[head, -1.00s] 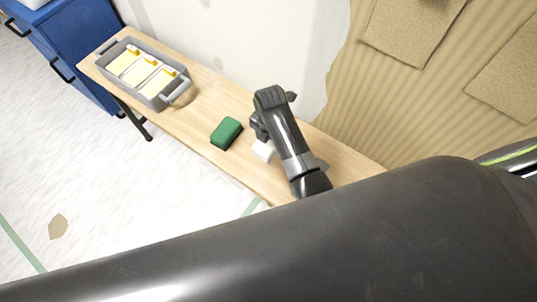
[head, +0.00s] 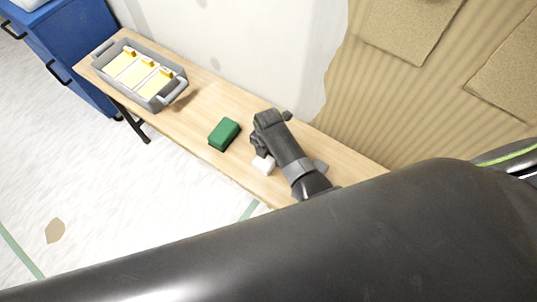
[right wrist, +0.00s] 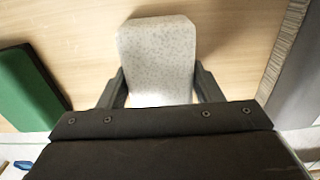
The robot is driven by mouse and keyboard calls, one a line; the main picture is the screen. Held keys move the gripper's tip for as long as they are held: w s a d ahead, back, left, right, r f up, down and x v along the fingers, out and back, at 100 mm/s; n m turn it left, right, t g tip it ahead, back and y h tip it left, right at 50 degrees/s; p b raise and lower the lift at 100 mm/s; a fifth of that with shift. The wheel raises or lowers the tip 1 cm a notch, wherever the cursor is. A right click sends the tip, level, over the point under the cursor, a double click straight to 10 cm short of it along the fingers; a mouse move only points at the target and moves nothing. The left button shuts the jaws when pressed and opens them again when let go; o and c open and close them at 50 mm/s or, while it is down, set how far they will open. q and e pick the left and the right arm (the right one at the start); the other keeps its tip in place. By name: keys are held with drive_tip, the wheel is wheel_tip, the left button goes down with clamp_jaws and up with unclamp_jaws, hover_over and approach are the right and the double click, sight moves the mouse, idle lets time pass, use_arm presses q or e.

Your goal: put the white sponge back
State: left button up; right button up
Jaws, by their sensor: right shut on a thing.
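The white sponge (head: 264,165) is at the wooden bench top, just to the right of a green sponge. In the right wrist view the white sponge (right wrist: 158,58) sits between the two dark fingers, its far part sticking out beyond them. My right gripper (head: 261,153) is shut on it, low over the bench; I cannot tell whether the sponge touches the wood. The right gripper's fingers also show in the right wrist view (right wrist: 160,92). My left gripper is not in view.
The green sponge (head: 224,134) lies on the bench (head: 205,95). A grey tray (head: 152,101) with pale yellow contents stands at the bench's far left end. A blue cabinet (head: 75,50) is beyond it. The wood between tray and green sponge is clear.

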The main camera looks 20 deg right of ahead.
drive_tip(key=shift+f, duration=0.15)
drive_tip(key=o, duration=1)
drive_tip(key=shift+f, duration=0.1)
drive_tip(key=shift+f+b, duration=0.1)
drive_tip(key=shift+b, duration=0.2)
drive_tip(key=r, duration=0.5)
drive_tip(key=r+p, duration=0.1)
drive_tip(key=r, duration=1.1)
drive_tip(key=shift+w+d+r+p, duration=0.1)
drive_tip(key=shift+d+r+p, duration=0.05)
drive_tip(key=shift+d+p, duration=0.25)
